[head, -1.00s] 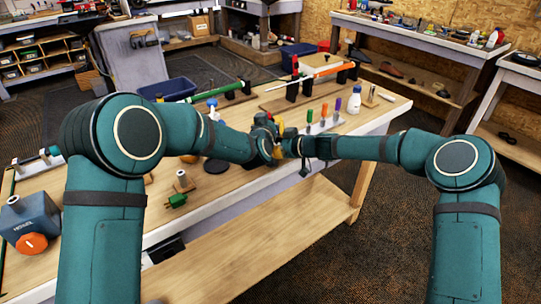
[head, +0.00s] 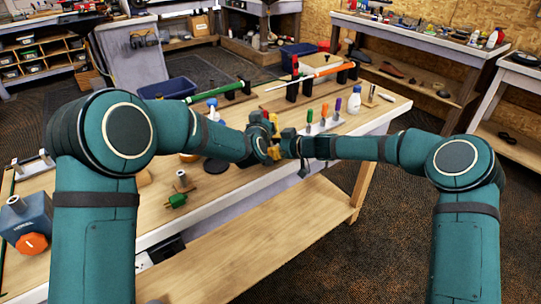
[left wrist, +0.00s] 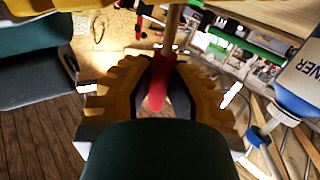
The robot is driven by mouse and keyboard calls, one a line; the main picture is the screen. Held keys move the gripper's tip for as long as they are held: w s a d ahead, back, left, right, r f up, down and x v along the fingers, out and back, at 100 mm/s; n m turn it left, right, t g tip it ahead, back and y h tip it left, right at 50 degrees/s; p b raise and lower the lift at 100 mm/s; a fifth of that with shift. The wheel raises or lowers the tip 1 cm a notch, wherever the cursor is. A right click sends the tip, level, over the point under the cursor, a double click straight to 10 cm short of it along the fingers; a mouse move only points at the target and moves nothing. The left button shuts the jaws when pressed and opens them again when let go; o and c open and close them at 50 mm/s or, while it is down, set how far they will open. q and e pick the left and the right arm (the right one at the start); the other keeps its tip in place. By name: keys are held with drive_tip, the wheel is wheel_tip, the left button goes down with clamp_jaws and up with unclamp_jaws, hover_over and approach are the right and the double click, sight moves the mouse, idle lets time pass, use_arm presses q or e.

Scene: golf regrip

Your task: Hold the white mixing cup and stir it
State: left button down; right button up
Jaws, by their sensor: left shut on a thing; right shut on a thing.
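My left gripper (head: 271,150), with yellow fingers, is near the middle of the head view, above the front edge of the workbench. In the left wrist view its yellow fingers are closed around a thin wooden stick with a red end (left wrist: 157,92). The stick runs up out of the top of that view. My right gripper (head: 287,146) faces the left one at close range. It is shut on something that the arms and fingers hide. I cannot make out the white mixing cup in either view.
A white bottle (head: 354,100) stands at the back right. A white-and-blue bottle (left wrist: 303,75) shows in the left wrist view.

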sight(266, 112)
use_arm(q)
drive_tip(key=shift+r, duration=2.35)
use_arm(e)
drive_tip(key=o, duration=1.2)
drive_tip(key=shift+o, duration=0.2)
drive_tip(key=v, duration=1.2)
